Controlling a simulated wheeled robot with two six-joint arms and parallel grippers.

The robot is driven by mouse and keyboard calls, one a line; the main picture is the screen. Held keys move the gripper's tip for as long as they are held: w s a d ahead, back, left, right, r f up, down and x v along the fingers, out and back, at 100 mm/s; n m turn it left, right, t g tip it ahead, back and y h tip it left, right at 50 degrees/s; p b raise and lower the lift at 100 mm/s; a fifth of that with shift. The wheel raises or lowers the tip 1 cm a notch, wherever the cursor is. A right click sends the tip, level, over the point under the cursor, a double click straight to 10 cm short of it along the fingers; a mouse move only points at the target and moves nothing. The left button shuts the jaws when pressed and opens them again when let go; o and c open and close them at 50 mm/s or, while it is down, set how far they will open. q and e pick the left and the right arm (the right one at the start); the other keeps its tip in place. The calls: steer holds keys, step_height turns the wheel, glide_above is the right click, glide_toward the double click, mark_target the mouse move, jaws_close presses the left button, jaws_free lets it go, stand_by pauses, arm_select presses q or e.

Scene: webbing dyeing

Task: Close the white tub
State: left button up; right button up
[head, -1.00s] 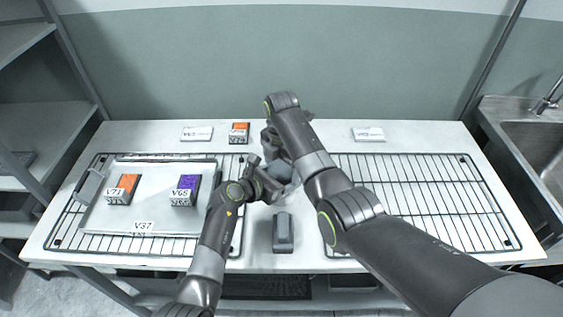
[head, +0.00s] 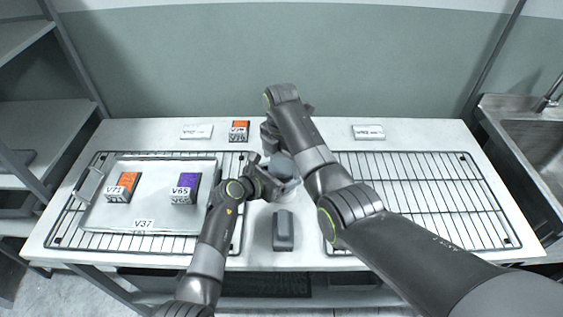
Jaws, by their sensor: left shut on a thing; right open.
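The white tub (head: 290,190) stands at the middle of the table, partly hidden behind my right arm. A rounded grey-blue top (head: 281,165) shows at it; I cannot tell whether this is a lid fully seated or the tub's contents. My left gripper (head: 272,182) is at the tub's left side, shut on it. My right gripper (head: 270,138) is open, just behind and above the tub, its fingers mostly hidden by its own wrist.
A tray (head: 104,216) labelled V37 on the left rack holds an orange-topped block (head: 123,186) and a purple-topped block (head: 185,188). A dark grey object (head: 283,231) stands in front of the tub. Another orange-topped block (head: 239,131) and white labels are behind. The right rack (head: 430,195) is empty.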

steer(key=shift+r, duration=1.55)
steer(key=shift+o, duration=1)
arm_select(q)
steer(key=o, duration=1.9)
steer(key=shift+o, duration=0.2)
arm_select(e)
steer(key=shift+f+b, duration=0.85)
steer(key=shift+b, duration=0.05)
arm_select(q)
steer(key=v, duration=1.7)
arm_select(e)
steer(key=shift+f, duration=0.1)
